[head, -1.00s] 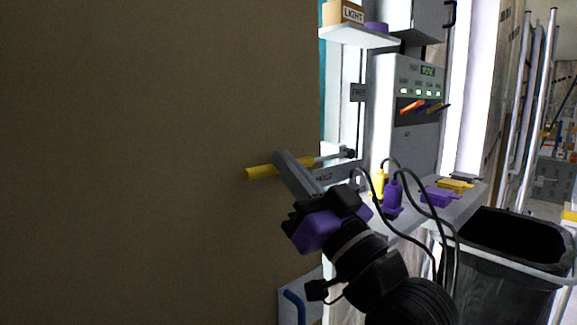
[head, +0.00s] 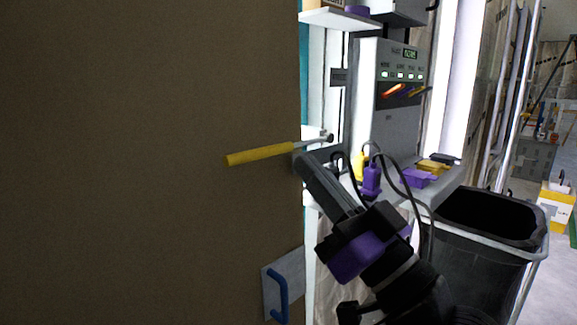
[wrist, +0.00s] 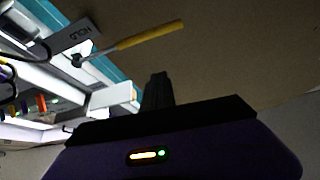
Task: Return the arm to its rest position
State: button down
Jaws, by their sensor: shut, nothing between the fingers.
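My gripper (head: 305,165) is shut and empty in the head view, just below and right of a yellow-handled lever (head: 260,154). The lever sticks out to the left from a metal rod with a dark end, in front of the large brown panel (head: 150,160). A small gap shows between the fingertips and the lever. In the wrist view the shut fingers (wrist: 158,88) point up at the brown panel, and the yellow lever (wrist: 148,37) lies beyond them, apart.
A blue handle (head: 279,295) on a grey plate is low on the panel. Right of my arm are a shelf with yellow and purple plugs (head: 371,181) and cables, a grey control box (head: 390,120), and a black bin (head: 490,218). A white and yellow box stands farther right.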

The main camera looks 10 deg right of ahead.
jog(key=s+d+f+m+t+h, duration=0.1)
jog(key=s+d+f+m+h, duration=0.5)
jog(key=f, duration=0.3)
jog(key=s+d+f+m+t+h, duration=0.2)
jog(key=s+d+f+m+h, duration=0.15)
jog(key=d+f+h, duration=0.4)
jog(key=s+a+f+n+g, duration=0.15)
jog(key=s+f+g, duration=0.25)
jog(key=s+f, duration=0.85)
jog(key=s+a+f+n+g, duration=0.1)
jog(key=s+f+n+g, duration=0.3)
jog(key=s+f, duration=0.85)
notch_tip(320, 180, up, 27)
jog(key=s+m+p, duration=0.1)
jog(key=s+p, duration=0.1)
jog(key=p, duration=2.2)
jog(key=shift+d+f+g+y, duration=0.15)
jog(key=shift+d+g+y, duration=0.1)
jog(key=shift+g+y, duration=0.15)
